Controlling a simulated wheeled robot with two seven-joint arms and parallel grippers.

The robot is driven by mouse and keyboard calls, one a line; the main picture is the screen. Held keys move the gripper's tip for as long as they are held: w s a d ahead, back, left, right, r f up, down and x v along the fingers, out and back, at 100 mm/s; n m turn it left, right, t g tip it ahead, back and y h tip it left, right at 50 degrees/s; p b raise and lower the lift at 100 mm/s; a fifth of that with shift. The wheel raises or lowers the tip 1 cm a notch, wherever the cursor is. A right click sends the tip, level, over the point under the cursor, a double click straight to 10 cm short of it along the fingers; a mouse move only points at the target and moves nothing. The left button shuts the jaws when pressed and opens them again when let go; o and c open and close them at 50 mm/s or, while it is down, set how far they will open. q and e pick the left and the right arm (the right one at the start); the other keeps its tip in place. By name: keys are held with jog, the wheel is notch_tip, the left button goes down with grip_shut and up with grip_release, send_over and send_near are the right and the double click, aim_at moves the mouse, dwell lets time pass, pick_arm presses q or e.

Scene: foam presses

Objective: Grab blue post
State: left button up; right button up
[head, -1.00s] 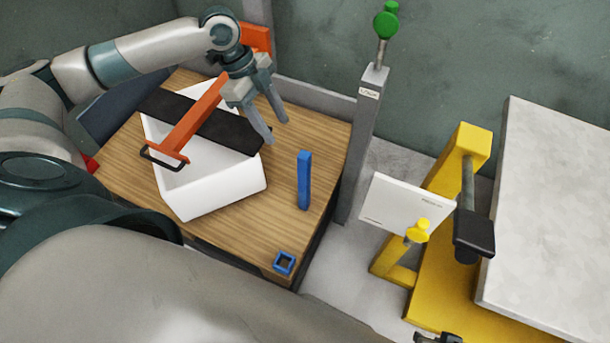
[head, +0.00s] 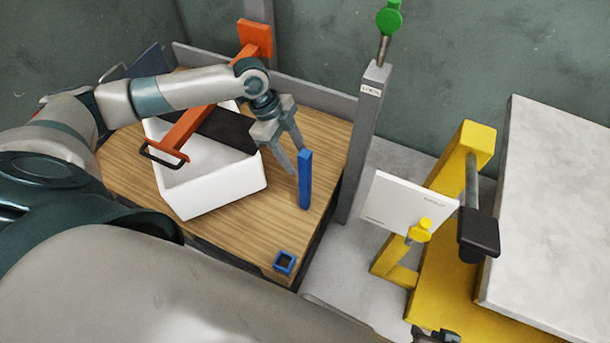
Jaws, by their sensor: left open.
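The blue post (head: 305,182) stands upright on the wooden table toward its right side. My left gripper (head: 295,160) is open, with its fingers pointing down beside the top of the post. One finger is close behind the post's upper end and the other is to its left. I cannot tell whether a finger touches the post. Nothing shows between the fingers.
A white bin (head: 215,192) sits left of the post, under an orange arm (head: 188,132) with a black handle. A small blue square socket (head: 284,263) lies at the table's front edge. A grey pillar (head: 362,150) with a green knob stands right of the table.

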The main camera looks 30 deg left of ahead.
aim_at(310, 176)
dwell(0.3)
pick_arm(q)
jog(key=d+f, duration=0.2)
jog(key=f, duration=0.1)
jog(key=shift+w+d+f, duration=0.15)
jog(key=shift+w+f, duration=0.05)
jog(key=shift+w, duration=0.2)
jog(key=shift+d+f, duration=0.2)
jog(key=shift+f, duration=0.4)
jog(key=shift+c, duration=0.3)
grip_shut()
